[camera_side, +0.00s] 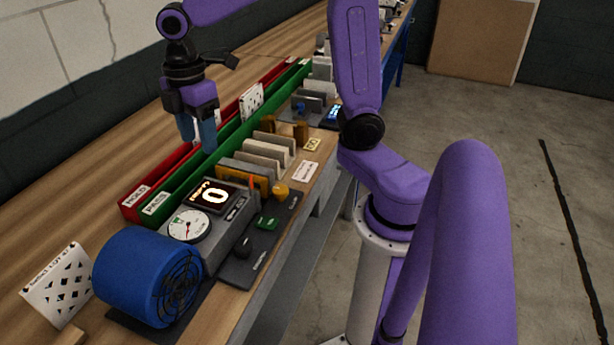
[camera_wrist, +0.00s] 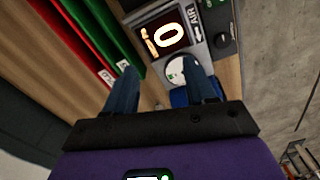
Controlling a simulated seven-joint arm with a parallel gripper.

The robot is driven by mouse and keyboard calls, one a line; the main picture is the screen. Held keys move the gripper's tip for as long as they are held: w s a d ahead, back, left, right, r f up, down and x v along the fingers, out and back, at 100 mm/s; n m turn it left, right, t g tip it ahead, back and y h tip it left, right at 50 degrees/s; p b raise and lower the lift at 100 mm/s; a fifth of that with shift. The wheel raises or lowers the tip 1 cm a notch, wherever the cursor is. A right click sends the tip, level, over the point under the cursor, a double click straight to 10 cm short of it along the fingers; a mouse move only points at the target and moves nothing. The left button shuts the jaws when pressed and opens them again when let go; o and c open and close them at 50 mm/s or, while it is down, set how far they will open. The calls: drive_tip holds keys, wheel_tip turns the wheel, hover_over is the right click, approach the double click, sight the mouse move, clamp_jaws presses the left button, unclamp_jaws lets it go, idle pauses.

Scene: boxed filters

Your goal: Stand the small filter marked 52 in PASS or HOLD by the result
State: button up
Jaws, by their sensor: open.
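My gripper (camera_side: 197,137) hangs open, with blue fingers pointing down, over the trays behind the tester. In the wrist view my gripper (camera_wrist: 162,88) shows nothing between its fingers. The red tray labelled HOLD (camera_side: 136,197) and the green tray labelled PASS (camera_side: 158,203) run side by side. A white dotted panel (camera_side: 252,101) stands upright at the trays; I cannot tell in which. Several upright filters or plates stand in a row (camera_side: 268,150) in front of the green tray. I cannot read a 52 on any. The tester's display (camera_side: 213,196) reads 0, with a round dial (camera_side: 188,226) beside it.
A blue fan drum (camera_side: 143,275) stands at the near end of the bench. A white card with black diamonds (camera_side: 60,285) leans left of it. A yellow knob (camera_side: 281,189) and a green switch (camera_side: 267,223) are near the bench edge. Bare wood lies left of the trays.

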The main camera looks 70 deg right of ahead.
drive_tip(key=s+f+m, duration=0.1)
drive_tip(key=s+f, duration=0.1)
drive_tip(key=s, duration=0.8)
drive_tip(key=s+f+m, duration=0.1)
drive_tip(key=s+f, duration=0.2)
drive_tip(key=s, duration=0.8)
drive_tip(key=shift+s+d, duration=0.15)
drive_tip(key=shift+d, duration=0.25)
